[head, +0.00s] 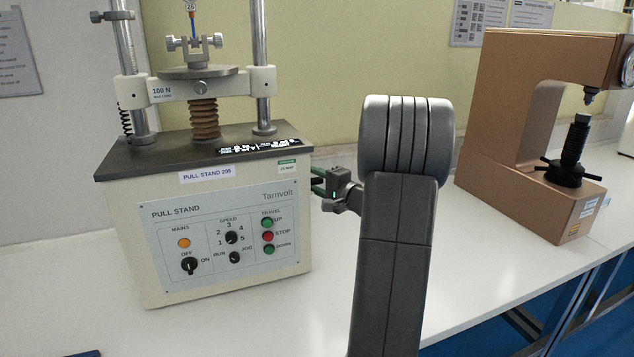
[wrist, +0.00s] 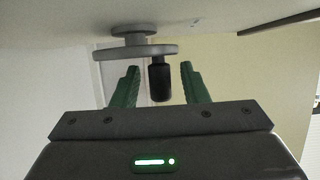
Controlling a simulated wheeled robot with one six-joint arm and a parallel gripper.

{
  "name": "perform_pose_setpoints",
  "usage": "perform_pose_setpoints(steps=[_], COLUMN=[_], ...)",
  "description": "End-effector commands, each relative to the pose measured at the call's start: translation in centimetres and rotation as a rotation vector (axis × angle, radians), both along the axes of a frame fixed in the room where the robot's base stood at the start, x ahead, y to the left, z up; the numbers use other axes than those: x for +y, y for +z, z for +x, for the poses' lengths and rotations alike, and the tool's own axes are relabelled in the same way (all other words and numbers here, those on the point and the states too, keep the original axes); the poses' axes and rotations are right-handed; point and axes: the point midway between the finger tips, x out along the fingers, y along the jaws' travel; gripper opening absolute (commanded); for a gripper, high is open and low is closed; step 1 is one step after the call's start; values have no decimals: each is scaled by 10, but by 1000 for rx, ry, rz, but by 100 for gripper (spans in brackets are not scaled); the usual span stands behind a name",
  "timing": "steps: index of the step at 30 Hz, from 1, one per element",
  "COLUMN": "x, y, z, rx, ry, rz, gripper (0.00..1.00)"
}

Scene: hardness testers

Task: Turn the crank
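The crank shows in the wrist view as a grey arm (wrist: 135,52) on a round hub, with a black cylindrical handle (wrist: 160,80) sticking out from it. My gripper (wrist: 160,82) is open, its green fingers on either side of the handle, with a visible gap on both sides. In the head view my gripper (head: 318,182) is at the right side of the cream pull stand (head: 140,235). The crank cannot be made out in the head view; it is hidden on that side.
The pull stand stands on a white bench (head: 330,285). A brown hardness tester (head: 510,110) stands to the right, with free bench between. My arm covers part of that gap in the head view. A yellow wall (head: 330,60) is behind.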

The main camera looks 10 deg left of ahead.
Motion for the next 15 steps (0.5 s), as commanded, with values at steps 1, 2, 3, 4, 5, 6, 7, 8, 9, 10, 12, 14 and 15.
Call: perform_pose_setpoints(steps=[1,2,3,4,5,6,7,8,9,10,12,14,15], x=[0,0,-1,-2,-4,-7,-10,-14,-20,-24,-38,-50,-58], y=[0,0,0,0,0,0,-1,-1,0,0,0,0,1], z=[0,0,0,-1,-2,-4,-6,-8,-12,-15,-23,-32,-37], rx=[0,0,0,0,0,0,1,1,0,-1,-1,-1,-1], ry=[0,0,0,0,-1,-1,-2,-3,-3,-3,-5,-6,-5], rz=[0,0,0,0,0,0,-1,0,0,1,1,-1,0], gripper=[40,40,40,40,40,40,40,40,40,40,40,40,40])
